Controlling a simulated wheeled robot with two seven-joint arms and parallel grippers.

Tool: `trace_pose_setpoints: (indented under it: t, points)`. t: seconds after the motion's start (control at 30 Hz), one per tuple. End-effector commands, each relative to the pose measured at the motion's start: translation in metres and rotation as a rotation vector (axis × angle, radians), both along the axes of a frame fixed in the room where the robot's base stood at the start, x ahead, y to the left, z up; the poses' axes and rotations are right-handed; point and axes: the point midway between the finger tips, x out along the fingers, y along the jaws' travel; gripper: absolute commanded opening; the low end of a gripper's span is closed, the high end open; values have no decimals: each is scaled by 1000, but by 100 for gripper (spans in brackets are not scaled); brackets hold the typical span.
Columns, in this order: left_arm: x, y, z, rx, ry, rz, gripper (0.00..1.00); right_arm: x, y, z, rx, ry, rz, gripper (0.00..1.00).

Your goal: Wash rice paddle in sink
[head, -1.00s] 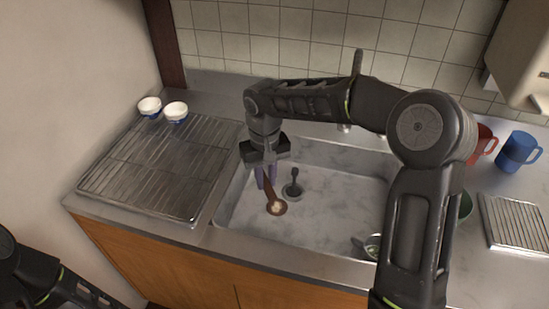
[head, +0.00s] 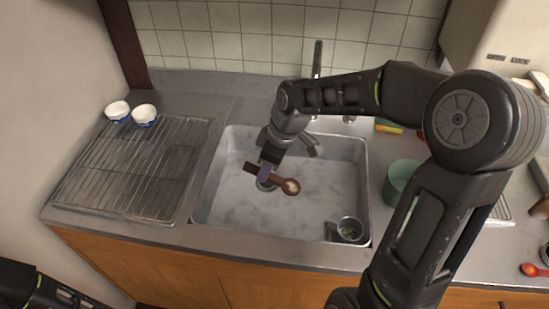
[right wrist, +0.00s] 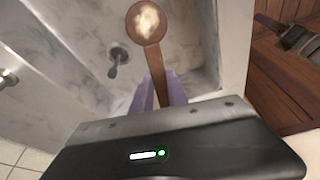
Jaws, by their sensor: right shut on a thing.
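The brown rice paddle (head: 289,187) has a pale patch on its round head. My right gripper (head: 265,171) is shut on its handle and holds it over the basin of the sink (head: 225,205). The paddle lies roughly sideways, its head to the right. In the right wrist view the paddle (right wrist: 144,22) extends away from between the purple fingers of my right gripper (right wrist: 160,92). The faucet (head: 318,58) stands behind the sink, its lower part hidden by my right arm. I cannot tell whether water runs. My left gripper is out of view.
A small metal cup (head: 351,230) with something green inside stands in the sink's front right corner. A green container (head: 402,176) stands right of the sink, near a sponge (head: 388,126). A wire drying rack (head: 135,170) and two white cups (head: 145,114) are on the left.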

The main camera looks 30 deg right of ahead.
Motion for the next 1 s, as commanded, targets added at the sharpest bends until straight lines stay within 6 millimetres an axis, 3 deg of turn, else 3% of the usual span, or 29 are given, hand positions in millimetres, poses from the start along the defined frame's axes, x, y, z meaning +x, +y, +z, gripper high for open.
trace_pose_setpoints:
  t: [0.1,0.33,0.73,1.0]
  points:
    - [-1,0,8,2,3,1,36,-6,-11,11,32,-30,88,0]
    - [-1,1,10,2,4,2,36,-11,-19,17,62,-57,175,0]
    - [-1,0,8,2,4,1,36,-11,-18,15,62,-57,179,0]
    - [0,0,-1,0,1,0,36,-11,-18,0,62,-56,180,0]
